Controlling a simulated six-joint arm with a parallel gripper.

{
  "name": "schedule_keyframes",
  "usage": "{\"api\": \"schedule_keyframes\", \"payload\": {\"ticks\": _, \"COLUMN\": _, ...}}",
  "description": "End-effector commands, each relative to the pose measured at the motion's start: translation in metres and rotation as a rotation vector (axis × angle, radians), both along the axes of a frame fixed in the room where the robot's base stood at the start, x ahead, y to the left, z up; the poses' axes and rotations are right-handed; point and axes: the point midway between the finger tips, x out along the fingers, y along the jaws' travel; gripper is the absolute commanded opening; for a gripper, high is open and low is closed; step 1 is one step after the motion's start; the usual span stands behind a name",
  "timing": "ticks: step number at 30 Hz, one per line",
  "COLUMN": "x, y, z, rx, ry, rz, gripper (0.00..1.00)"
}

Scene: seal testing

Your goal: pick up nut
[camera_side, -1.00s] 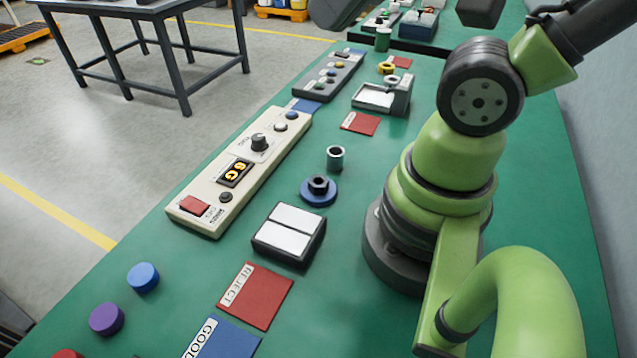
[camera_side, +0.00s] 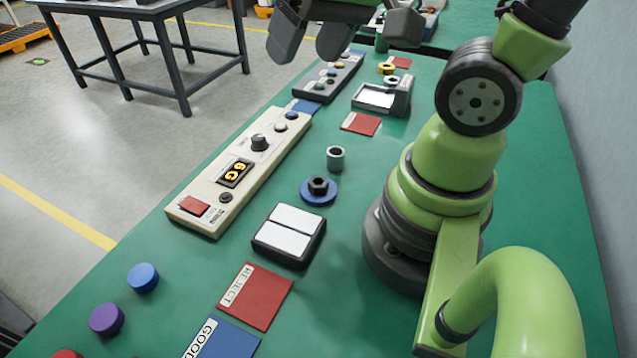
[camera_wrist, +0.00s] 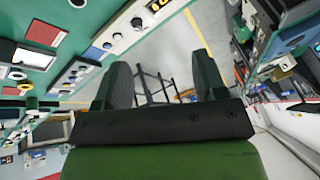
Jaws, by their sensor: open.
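The nut, a dark hexagonal piece (camera_side: 318,184), sits on a round blue base (camera_side: 319,197) on the green bench in the side view. I cannot make out the nut in the wrist view. My gripper (camera_side: 309,50) is at the top of the side view, high above the bench and well beyond the nut, touching nothing. The wrist view shows its two dark fingers (camera_wrist: 163,80) apart, with nothing between them.
A grey-green cylinder (camera_side: 335,157) stands just behind the nut. A cream control box (camera_side: 240,172) is to the left. A black-framed white two-panel block (camera_side: 289,233) and a red REJECT card (camera_side: 258,297) are in front.

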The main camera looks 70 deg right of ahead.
Motion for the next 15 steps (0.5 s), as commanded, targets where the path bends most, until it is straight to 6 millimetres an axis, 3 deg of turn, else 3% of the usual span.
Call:
{"api": "schedule_keyframes", "payload": {"ticks": 4, "x": 0.016, "y": -0.018, "z": -0.048, "rx": -0.033, "ry": 0.164, "rz": -0.046, "gripper": 0.65}}
{"api": "schedule_keyframes", "payload": {"ticks": 9, "x": 0.019, "y": -0.033, "z": -0.101, "rx": -0.05, "ry": 0.314, "rz": -0.075, "gripper": 0.65}}
{"api": "schedule_keyframes", "payload": {"ticks": 15, "x": 0.013, "y": -0.042, "z": -0.142, "rx": -0.05, "ry": 0.421, "rz": -0.086, "gripper": 0.65}}
